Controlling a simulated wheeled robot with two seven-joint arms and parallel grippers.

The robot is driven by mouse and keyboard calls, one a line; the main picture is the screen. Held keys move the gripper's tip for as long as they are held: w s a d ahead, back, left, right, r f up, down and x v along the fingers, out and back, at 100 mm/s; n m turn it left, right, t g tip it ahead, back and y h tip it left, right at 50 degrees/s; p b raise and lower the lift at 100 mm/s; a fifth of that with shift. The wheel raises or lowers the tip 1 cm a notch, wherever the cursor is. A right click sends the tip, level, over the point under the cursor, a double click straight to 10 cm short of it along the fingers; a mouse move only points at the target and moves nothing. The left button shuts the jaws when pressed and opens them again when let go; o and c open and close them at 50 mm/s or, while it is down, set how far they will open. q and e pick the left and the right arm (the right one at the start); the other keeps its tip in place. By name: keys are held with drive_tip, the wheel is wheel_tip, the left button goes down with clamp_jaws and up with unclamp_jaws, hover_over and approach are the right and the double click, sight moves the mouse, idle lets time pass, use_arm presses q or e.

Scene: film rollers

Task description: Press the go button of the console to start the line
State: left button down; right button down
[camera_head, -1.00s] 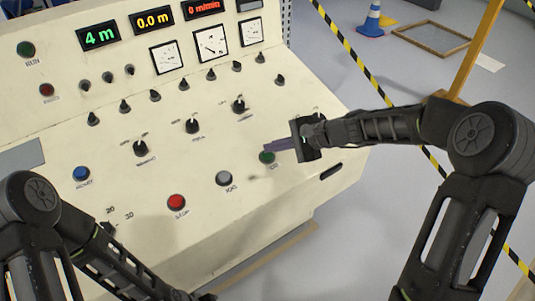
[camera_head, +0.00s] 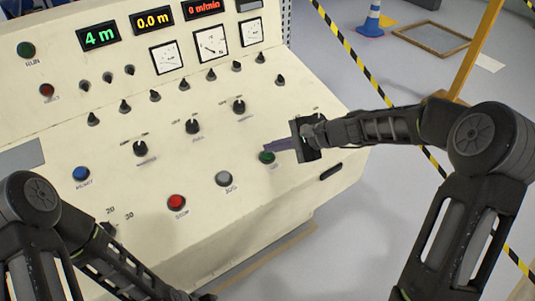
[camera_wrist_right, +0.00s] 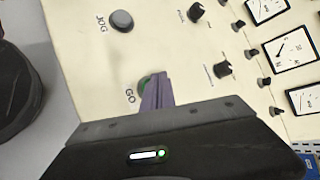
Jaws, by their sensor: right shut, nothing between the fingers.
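The cream console (camera_head: 90,140) fills the left and middle of the head view. Its green go button (camera_head: 266,157) sits near the right end of the lower row. In the right wrist view the go button (camera_wrist_right: 146,84) is partly hidden behind the purple fingers. My right gripper (camera_head: 270,147) is shut and empty, with its fingertips at the go button. I cannot tell whether they touch it. My left arm comes in at the lower left, and its gripper (camera_head: 205,297) is barely in view at the bottom edge.
Near the go button are the grey jog button (camera_head: 223,178), the red stop button (camera_head: 176,202) and a blue button (camera_head: 81,173). Black knobs (camera_head: 239,106) stand above them. The displays read 4 m, 0.0 m and 0 m/min. A yellow-black floor line (camera_head: 350,53) runs behind the console.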

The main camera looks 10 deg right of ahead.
drive_tip(key=shift+f, duration=0.15)
idle(0.3)
drive_tip(key=shift+f+b, duration=0.3)
drive_tip(key=shift+b, duration=0.2)
drive_tip(key=shift+w+f+b, duration=0.15)
drive_tip(key=shift+f+b, duration=0.3)
idle(0.5)
drive_tip(key=shift+r, duration=0.1)
drive_tip(key=shift+r+p, duration=0.5)
drive_tip(key=shift+r, duration=0.25)
drive_tip(key=shift+r, duration=0.1)
drive_tip(key=r+p, duration=0.1)
drive_tip(key=s+r+p, duration=0.1)
drive_tip(key=r, duration=0.1)
drive_tip(key=r+p, duration=0.1)
drive_tip(key=shift+s+d+r, duration=0.2)
drive_tip(key=shift+d+r, duration=0.05)
drive_tip(key=shift+r, duration=0.1)
idle(0.9)
